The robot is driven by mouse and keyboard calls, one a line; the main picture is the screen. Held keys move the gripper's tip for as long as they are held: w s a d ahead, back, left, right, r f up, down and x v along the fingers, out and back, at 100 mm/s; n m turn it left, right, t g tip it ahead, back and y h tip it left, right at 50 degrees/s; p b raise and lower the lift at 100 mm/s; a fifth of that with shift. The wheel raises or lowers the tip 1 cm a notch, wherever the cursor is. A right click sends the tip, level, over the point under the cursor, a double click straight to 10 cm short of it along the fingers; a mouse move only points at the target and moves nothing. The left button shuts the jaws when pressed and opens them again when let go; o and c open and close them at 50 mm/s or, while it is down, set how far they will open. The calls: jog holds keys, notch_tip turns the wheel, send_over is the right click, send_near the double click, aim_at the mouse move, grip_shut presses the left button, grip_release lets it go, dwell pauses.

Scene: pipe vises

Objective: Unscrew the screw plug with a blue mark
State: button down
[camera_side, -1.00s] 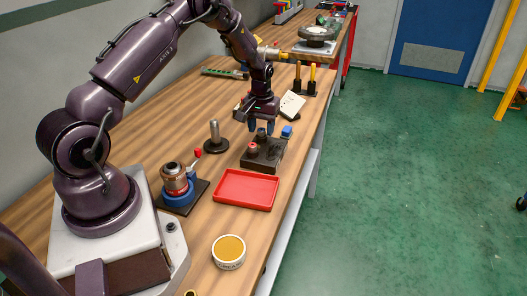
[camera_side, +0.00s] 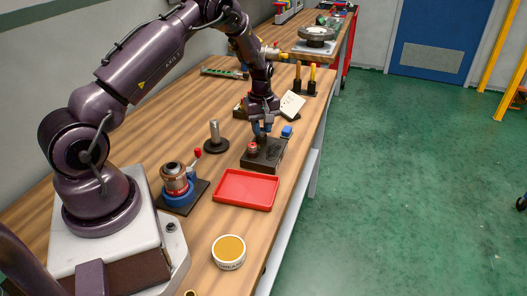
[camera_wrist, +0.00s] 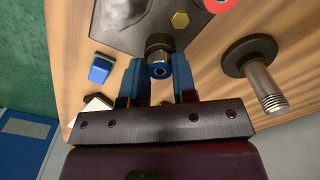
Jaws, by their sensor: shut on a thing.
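A dark block (camera_side: 270,155) sits on the bench. In the wrist view the block (camera_wrist: 105,28) fills the top edge.
A red tray (camera_side: 246,190) lies in front of the block. A metal post on a dark disc (camera_side: 215,138) stands left of it. A small blue item (camera_side: 287,131) lies close right. A blue-based device with a red-tipped lever (camera_side: 178,187) is farther left.

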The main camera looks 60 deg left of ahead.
jog(key=n, duration=0.5)
jog(key=shift+n, duration=0.6)
jog(key=n, duration=1.4)
jog(key=c, duration=1)
grip_release()
